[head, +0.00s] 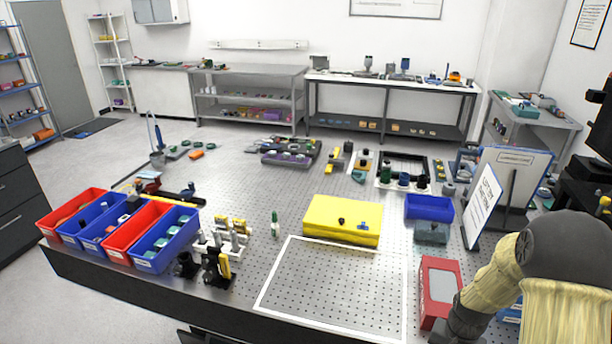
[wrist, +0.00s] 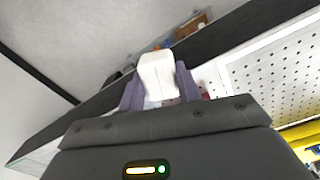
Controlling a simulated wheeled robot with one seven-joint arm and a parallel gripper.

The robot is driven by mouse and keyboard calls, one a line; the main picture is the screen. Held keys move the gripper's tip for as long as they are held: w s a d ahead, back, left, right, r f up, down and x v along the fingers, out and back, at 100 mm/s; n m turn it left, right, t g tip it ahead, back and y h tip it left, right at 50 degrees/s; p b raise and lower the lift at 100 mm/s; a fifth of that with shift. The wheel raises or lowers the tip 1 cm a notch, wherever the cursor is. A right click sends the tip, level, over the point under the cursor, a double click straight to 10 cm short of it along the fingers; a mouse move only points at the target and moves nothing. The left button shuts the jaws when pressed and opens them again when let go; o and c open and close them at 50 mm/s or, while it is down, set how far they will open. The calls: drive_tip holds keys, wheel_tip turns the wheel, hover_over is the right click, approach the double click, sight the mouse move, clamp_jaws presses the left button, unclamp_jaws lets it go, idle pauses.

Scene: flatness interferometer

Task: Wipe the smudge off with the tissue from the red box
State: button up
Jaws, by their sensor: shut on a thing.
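My gripper (wrist: 158,85) is shut on a white tissue (wrist: 157,68), which stands out between the two fingers in the wrist view. The red box (head: 428,308) with a pale grey-white top panel lies near the front right edge of the perforated table in the head view. My arm reaches down just right of this box, and its lower end overlaps the box's front right corner. My fingers and the tissue are hidden in the head view. I cannot make out the smudge in either view.
A white-outlined square (head: 335,287) of bare table lies left of the red box. Behind it are a yellow case (head: 341,222) and a blue bin (head: 429,207). An upright sign (head: 483,207) stands behind my arm. Red and blue bins (head: 149,262) line the left edge.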

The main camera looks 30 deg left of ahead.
drive_tip(key=s+d+f, duration=0.2)
drive_tip(key=d+f, duration=0.1)
drive_tip(key=f, duration=0.9)
drive_tip(key=s+d+f+n, duration=0.1)
drive_tip(key=d+f, duration=0.2)
drive_tip(key=f, duration=1)
drive_tip(key=shift+s+n, duration=0.3)
drive_tip(key=shift+s, duration=0.05)
